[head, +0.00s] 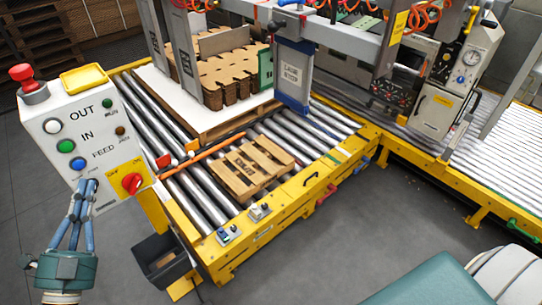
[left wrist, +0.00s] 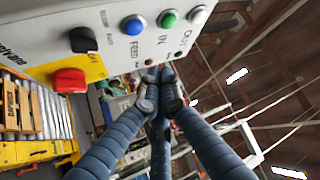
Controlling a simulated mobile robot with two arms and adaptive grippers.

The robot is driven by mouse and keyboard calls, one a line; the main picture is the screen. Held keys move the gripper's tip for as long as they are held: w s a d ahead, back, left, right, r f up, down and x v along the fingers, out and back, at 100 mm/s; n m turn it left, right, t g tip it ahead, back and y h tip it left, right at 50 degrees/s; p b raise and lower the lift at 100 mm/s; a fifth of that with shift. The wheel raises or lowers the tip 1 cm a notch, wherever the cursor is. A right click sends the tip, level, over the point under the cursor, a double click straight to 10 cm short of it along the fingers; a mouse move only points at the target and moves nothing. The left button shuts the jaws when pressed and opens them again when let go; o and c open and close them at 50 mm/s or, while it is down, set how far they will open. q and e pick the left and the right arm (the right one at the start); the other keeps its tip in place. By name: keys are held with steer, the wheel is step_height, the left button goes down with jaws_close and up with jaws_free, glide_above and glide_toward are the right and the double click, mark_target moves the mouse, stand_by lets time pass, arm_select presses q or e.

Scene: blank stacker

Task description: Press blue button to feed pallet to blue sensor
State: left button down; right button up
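The control box (head: 85,130) stands at the left, with a blue button (head: 78,163) beside the word FEED. The blue button also shows in the left wrist view (left wrist: 133,25). My left gripper (head: 90,184) has its fingertips drawn together just below the blue button in the head view. In the left wrist view the fingertips (left wrist: 160,77) appear apart from the button. Nothing shows between them. A wooden pallet (head: 252,168) lies on the rollers. A small sensor with blue on it (head: 224,236) sits on the yellow conveyor frame. My right gripper is out of view.
The box also carries a white button (head: 52,126), a green button (head: 65,146), a red emergency knob (head: 21,72) and a red rotary switch (head: 131,182). A stack of cardboard blanks (head: 232,75) stands behind the pallet. A black bin (head: 163,262) is below the box.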

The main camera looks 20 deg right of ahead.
mark_target(78, 165)
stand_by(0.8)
arm_select(q)
steer(key=s+m, duration=0.1)
steer(key=m, duration=0.1)
steer(key=s+d+m, duration=0.1)
steer(key=m, duration=0.2)
steer(key=s+m, duration=0.1)
steer(key=m, duration=0.2)
steer(key=shift+s+d+f+t+b, duration=0.25)
steer(key=shift+s+f+t+b, duration=0.05)
steer(key=shift+b, duration=0.05)
steer(key=w+a+b, duration=0.2)
steer(key=w, duration=0.6)
steer(key=shift+w+a, duration=0.2)
steer(key=shift+w, duration=0.05)
stand_by(1.0)
